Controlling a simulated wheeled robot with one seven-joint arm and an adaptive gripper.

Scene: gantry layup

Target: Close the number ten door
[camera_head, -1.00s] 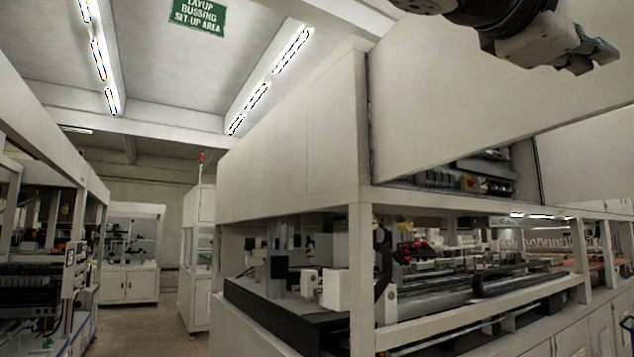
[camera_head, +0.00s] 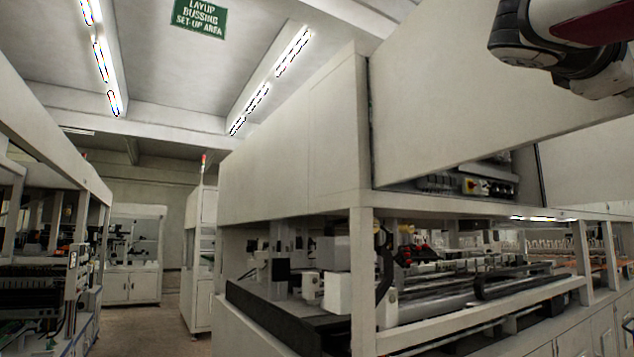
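A large white flap door (camera_head: 450,95) on the upper part of the white machine stands open. Its lower edge slants up to the right, and a gap shows beneath it. No number ten can be read on it. Inside the gap are dark electrical parts (camera_head: 465,185) with a small yellow and red switch. My arm crosses the top right corner in front of the door, showing a dark joint and a dark red link. My gripper's fingers do not show. Whether the arm touches the door cannot be told.
A closed white panel (camera_head: 290,135) lies left of the door. Below is an open bay with rails (camera_head: 450,290) and a frame post (camera_head: 362,280). Another machine (camera_head: 45,200) stands at left, with a clear floor aisle (camera_head: 150,325) between them.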

